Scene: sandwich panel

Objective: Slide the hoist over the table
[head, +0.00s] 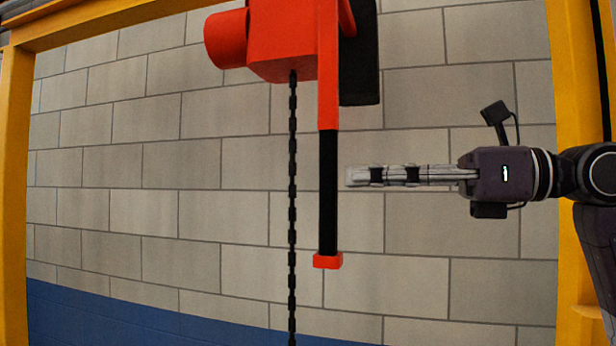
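The hoist (283,45) is a red-orange unit at the top centre of the head view, with a dark chain (292,200) hanging down from it. A red bar continues down as a black handle (328,190) with a red end block (328,261). My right gripper (350,176) comes in from the right, pointing left, with its fingertips just right of the black handle. A small gap shows between them in the picture. Its fingers are seen edge-on, so their opening is hidden. My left gripper is not in view. No table shows.
A yellow frame surrounds the scene, with a left post (14,200), a right post (578,100) and a top beam (110,18). Behind is a block wall (150,170) with a blue lower band (110,318). The space left of the chain looks clear.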

